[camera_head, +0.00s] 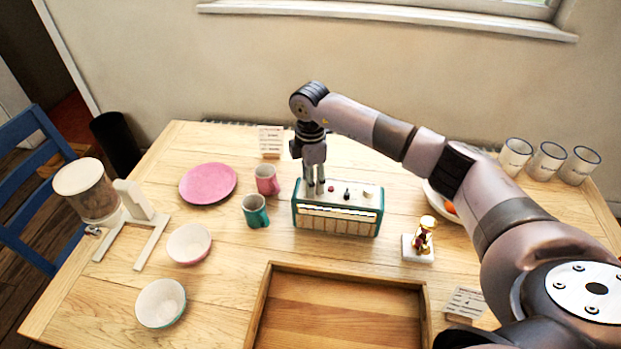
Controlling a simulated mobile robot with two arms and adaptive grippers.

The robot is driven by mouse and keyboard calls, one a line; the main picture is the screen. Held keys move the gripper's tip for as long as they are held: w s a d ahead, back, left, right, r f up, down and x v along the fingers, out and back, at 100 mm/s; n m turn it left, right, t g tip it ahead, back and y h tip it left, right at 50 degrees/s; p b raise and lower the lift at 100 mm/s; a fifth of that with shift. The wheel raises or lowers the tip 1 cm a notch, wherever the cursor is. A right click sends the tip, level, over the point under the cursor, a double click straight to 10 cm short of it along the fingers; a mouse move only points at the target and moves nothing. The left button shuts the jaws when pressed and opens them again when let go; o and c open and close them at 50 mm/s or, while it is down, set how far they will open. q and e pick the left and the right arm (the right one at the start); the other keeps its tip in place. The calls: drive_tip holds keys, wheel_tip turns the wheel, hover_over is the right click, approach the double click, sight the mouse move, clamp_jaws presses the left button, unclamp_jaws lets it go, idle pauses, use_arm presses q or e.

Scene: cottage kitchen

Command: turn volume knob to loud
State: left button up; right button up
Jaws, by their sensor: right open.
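A teal and cream radio (337,222) stands upright at the middle of the wooden table. Its pale top carries a red knob (331,188), a dark knob or switch (347,195) and a light knob (367,194); I cannot tell which one is the volume knob. My right gripper (315,190) points straight down at the left end of the radio's top, with its fingers open. The fingertips are at or just above the top, and whatever lies between them is hidden. My left gripper is not in view.
A pink mug (267,180) and a teal mug (256,211) stand left of the radio. A figurine (424,235) is to its right, and a wooden tray (262,305) lies in front. A pink plate (207,183), bowls (189,243) and a dispenser (88,190) are at left.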

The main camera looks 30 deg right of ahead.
drive_tip(key=shift+r, duration=0.1)
wheel_tip(320, 180, up, 12)
idle(0.4)
drive_tip(key=shift+f, duration=0.2)
